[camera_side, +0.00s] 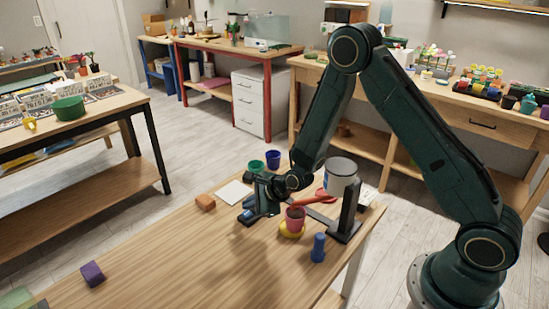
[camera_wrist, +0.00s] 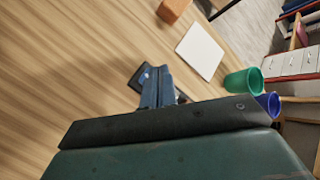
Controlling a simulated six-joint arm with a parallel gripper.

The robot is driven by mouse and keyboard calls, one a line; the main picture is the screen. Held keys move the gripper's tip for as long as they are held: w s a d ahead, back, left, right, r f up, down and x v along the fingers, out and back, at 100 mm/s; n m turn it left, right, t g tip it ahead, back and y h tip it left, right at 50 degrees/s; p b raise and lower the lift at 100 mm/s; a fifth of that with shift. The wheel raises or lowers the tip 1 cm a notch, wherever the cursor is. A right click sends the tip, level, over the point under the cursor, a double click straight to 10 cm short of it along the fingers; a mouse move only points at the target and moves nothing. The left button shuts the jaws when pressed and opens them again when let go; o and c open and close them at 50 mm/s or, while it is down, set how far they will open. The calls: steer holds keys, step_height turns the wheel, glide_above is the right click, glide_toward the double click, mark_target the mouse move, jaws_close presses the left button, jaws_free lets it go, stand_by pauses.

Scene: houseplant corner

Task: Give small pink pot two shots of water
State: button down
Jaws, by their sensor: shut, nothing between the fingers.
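The small pink pot (camera_side: 295,219) stands upright with dark contents in a yellow saucer (camera_side: 291,232) near the table's right end. My gripper (camera_side: 250,214) is to the left of the pot, low over the table and apart from it. In the wrist view, my gripper's fingers (camera_wrist: 158,84) are together and empty, with a dark flat patch beside their tips that I cannot identify. The pot is out of the wrist view. A red long-handled item (camera_side: 326,196) lies behind the pot, partly hidden. No water shows clearly.
A black upright stand (camera_side: 346,214) and a blue cylinder (camera_side: 318,248) are close to the pot. A pale can (camera_side: 341,175), green cup (camera_side: 256,167) and blue cup (camera_side: 273,160) stand behind. A white card (camera_wrist: 200,50) and orange block (camera_wrist: 173,9) lie left. The table's front left is mostly clear.

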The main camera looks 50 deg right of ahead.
mark_target(251, 214)
steer(key=shift+r, duration=0.1)
steer(key=shift+r, duration=2.4)
stand_by(1.0)
step_height(251, 214, up, 4)
steer(key=shift+f, duration=0.1)
stand_by(0.4)
steer(key=shift+f, duration=0.15)
steer(key=shift+f, duration=4.25)
steer(key=shift+f, duration=0.4)
